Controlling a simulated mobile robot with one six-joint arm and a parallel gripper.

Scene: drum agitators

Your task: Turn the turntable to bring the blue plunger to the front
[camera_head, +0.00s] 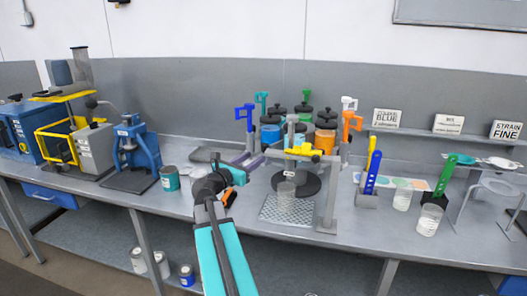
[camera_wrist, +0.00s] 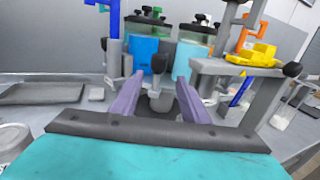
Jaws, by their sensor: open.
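The turntable carries several lidded canisters, including a blue one (camera_head: 270,134) and an orange one (camera_head: 325,138); its plate is mostly hidden. The blue plunger (camera_head: 245,117) stands upright at the left side of the group. It also shows at the upper left in the wrist view (camera_wrist: 114,38). A yellow handle (camera_head: 303,150) is at the front, by the grey stand. My gripper (camera_head: 247,160) is open at the front left of the turntable. In the wrist view its purple fingers (camera_wrist: 158,98) stand on either side of a grey knob (camera_wrist: 158,64), with gaps; contact is not visible.
A teal can (camera_head: 169,178) and a blue press (camera_head: 135,148) stand left. A flat dark tray (camera_head: 207,155) lies behind my arm.

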